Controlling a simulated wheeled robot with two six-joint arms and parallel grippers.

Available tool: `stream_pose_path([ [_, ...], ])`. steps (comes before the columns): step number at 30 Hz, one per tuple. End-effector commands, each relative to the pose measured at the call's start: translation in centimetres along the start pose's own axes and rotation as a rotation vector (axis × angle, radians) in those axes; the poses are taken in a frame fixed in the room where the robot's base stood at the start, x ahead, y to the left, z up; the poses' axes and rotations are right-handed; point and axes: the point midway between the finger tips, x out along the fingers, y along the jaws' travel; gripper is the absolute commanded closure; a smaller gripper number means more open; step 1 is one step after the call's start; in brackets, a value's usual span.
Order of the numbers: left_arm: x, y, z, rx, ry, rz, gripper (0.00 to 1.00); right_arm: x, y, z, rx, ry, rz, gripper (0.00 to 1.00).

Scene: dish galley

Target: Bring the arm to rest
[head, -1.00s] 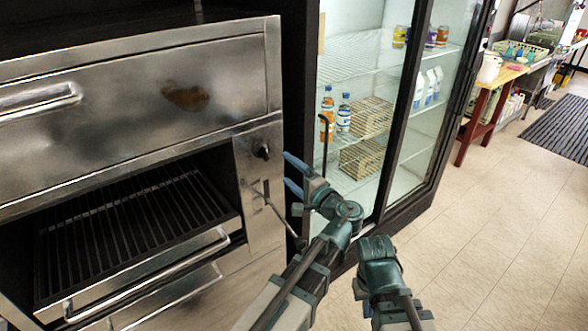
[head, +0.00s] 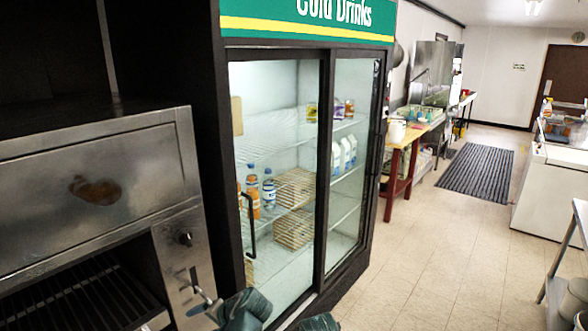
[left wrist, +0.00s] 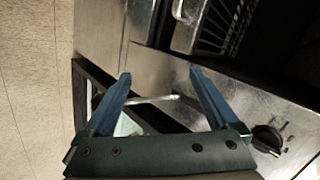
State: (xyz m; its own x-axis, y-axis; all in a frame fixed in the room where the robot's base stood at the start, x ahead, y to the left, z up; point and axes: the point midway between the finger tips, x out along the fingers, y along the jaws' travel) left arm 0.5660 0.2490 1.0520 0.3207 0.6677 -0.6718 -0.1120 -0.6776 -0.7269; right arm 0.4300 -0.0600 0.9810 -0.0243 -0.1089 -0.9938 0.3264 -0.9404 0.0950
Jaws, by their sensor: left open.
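My left gripper (left wrist: 160,82) is open in the left wrist view, its two blue fingers spread apart with nothing held. A thin metal lever (left wrist: 157,98) of the broiler shows across the gap between the fingers; I cannot tell how far it is from them. The lever also shows in the head view (head: 204,294), just left of the teal parts. My right gripper's fingers are not in view.
The steel broiler (head: 95,175) stands at left, its black knob (head: 185,238) on the side panel. Beside it is the glass-doored drinks fridge (head: 325,180). Open tiled floor (head: 440,240) lies to the right, with a dark mat (head: 475,172) and a white cabinet (head: 550,195).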

Motion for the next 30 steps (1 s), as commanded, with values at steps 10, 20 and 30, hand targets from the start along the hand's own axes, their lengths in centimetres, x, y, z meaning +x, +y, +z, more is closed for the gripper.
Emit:
stream_pose_path([
  [10, -0.3, 7.9, 4.8, -0.182, -0.146, 0.510, 0.06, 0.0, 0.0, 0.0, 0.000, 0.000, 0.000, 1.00],
  [20, -3.5, 11.9, 5.9, -0.253, -0.198, 0.793, 0.06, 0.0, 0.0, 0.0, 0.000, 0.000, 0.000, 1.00],
  [30, -8.5, 16.4, 6.6, -0.051, -0.189, 0.762, 0.06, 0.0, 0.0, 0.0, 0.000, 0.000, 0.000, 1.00],
])
